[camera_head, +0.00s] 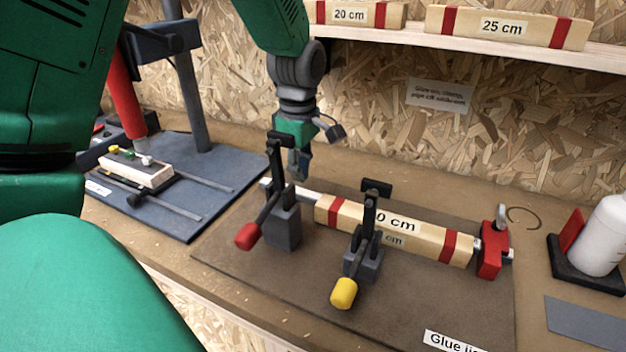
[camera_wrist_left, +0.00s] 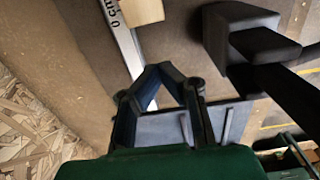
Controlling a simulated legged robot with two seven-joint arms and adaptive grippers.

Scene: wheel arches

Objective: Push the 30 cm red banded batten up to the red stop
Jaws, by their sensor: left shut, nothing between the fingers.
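The red banded batten (camera_head: 338,213) lies along the metal rail of the glue jig, its "cm" label partly covered by a clamp. Its right end is close to the red stop (camera_head: 491,250); I cannot tell whether they touch. My left gripper (camera_head: 299,172) is shut and empty, pointing down behind the red-handled clamp, left of the batten's left end. In the left wrist view the shut fingertips (camera_wrist_left: 163,70) are over the rail (camera_wrist_left: 122,40), apart from the batten's pale end (camera_wrist_left: 142,10). My right gripper is not in view.
A red-handled clamp (camera_head: 282,222) and a yellow-handled clamp (camera_head: 363,262) stand along the batten's front. A drill press base (camera_head: 190,205) is at left. A white bottle (camera_head: 604,237) stands at right. The shelf above holds 20 cm (camera_head: 390,16) and 25 cm (camera_head: 540,28) battens.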

